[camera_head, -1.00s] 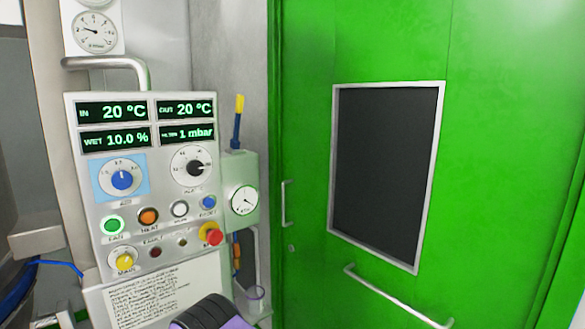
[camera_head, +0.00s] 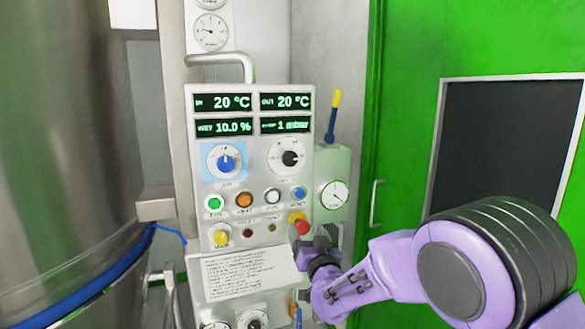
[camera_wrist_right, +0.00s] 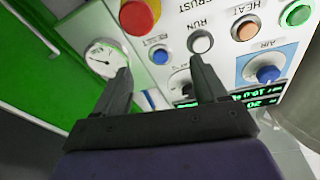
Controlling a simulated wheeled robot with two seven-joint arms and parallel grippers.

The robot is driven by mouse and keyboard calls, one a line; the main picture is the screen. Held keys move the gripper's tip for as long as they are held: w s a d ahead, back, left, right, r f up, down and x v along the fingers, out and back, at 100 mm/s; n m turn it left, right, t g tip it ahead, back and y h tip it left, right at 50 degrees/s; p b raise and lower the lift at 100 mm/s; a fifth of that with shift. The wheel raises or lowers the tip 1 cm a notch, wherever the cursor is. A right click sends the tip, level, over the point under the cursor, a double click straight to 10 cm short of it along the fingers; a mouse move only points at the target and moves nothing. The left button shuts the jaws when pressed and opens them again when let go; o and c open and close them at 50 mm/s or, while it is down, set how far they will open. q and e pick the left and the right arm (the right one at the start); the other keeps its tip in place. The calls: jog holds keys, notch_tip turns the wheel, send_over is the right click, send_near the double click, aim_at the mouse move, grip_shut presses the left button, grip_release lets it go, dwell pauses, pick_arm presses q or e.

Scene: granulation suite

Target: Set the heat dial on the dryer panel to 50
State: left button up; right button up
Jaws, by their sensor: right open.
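The dryer panel (camera_head: 205,178) faces me in the head view. Its right dial (camera_head: 279,147) has a black knob on a white scale, with the pointer to the right. Its label is too small to read. The left dial (camera_head: 224,161) has a blue knob on a blue square and is marked AIR in the wrist view (camera_wrist_right: 268,72). My right gripper (camera_head: 306,240) is low before the panel, near the red button. In the wrist view its fingers (camera_wrist_right: 165,75) are apart and empty, and the right finger partly hides the black-knob dial (camera_wrist_right: 179,82).
A red button (camera_head: 299,224) on a yellow base stands out at lower right. Green, orange, white and blue buttons line up below the dials. A gauge box (camera_head: 331,160) adjoins the panel's right side. A steel vessel (camera_head: 70,140) stands left, a green door (camera_head: 415,100) right.

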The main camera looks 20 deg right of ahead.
aim_at(291, 160)
notch_tip(291, 160, up, 13)
jog(key=a+n+t, duration=0.1)
jog(key=a+t, duration=0.1)
jog(key=t, duration=0.1)
jog(key=shift+y, duration=0.3)
jog(key=p+x, duration=0.1)
jog(key=x, duration=0.2)
jog(key=p+x, duration=0.2)
jog(key=x, duration=0.1)
jog(key=p+x, duration=0.2)
jog(key=x, duration=0.2)
jog(key=shift+w+d+f, duration=0.1)
jog(key=shift+d+f, duration=0.2)
jog(key=shift+f, duration=0.05)
jog(key=shift+w, duration=0.35)
jog(key=c, duration=1.1)
